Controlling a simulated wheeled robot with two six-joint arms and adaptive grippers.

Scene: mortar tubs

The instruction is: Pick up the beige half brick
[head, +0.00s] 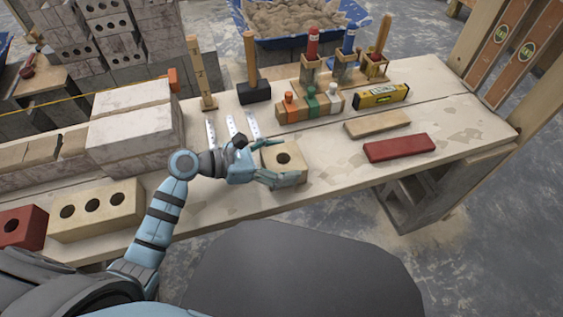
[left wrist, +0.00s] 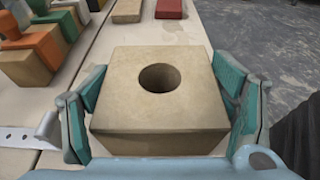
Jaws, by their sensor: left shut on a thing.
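The beige half brick (head: 283,158) has one round hole in its top and sits at the front part of the wooden bench. My left gripper (head: 279,161) reaches it from the left, with one finger on the far side and one on the near side, and is shut on it. In the left wrist view the half brick (left wrist: 160,100) lies between the two teal finger pads of the gripper (left wrist: 160,105). I cannot tell whether the half brick is clear of the bench. My right gripper is not in view.
On the bench (head: 340,178), a red tile (head: 399,147) and a tan strip (head: 377,124) lie to the right. A beige three-hole brick (head: 97,210) lies at the left.

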